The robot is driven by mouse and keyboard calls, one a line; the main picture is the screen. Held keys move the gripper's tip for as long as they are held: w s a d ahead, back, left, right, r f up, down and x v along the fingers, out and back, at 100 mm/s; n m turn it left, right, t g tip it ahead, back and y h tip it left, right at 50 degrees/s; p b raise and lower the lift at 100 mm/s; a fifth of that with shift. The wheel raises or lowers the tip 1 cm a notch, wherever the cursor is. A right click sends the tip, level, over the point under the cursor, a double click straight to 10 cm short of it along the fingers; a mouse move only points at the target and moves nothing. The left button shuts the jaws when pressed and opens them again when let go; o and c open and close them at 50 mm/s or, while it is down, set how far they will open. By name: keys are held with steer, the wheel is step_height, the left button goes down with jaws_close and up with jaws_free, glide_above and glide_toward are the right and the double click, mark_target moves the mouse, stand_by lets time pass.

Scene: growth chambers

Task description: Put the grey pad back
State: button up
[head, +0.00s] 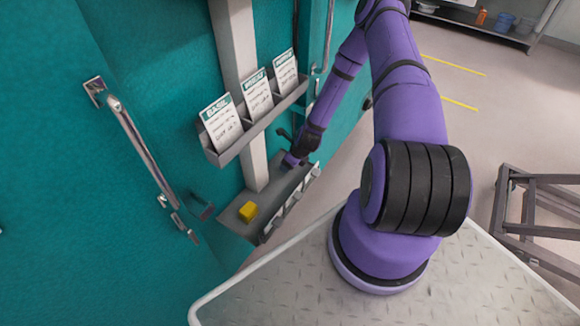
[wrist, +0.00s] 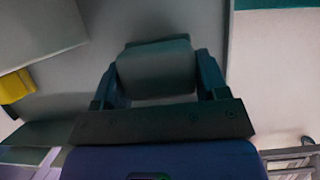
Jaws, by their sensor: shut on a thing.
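My gripper (wrist: 158,72) is shut on the grey pad (wrist: 155,68), which sits between its two fingers in the wrist view. In the head view my gripper (head: 291,160) is at the far end of the lower grey shelf (head: 232,222), low over it. The pad is hidden or too small to make out there. I cannot tell whether the pad touches the shelf. A yellow block (head: 248,211) lies on the near end of the same shelf, apart from my gripper; it also shows at the left of the wrist view (wrist: 15,87).
A card rack (head: 262,124) with three labelled cards is fixed to the post (head: 236,50) above the shelf. Teal chamber doors with a metal handle (head: 142,148) stand at left. Small fittings (head: 290,200) line the shelf's front edge. A grey frame (head: 535,215) stands at right.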

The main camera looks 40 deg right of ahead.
step_height(320, 180, down, 3)
steer(key=shift+r, duration=0.2)
steer(key=o, duration=0.9)
steer(key=shift+o, duration=0.2)
steer(key=v, duration=1.2)
steer(key=shift+r, duration=0.1)
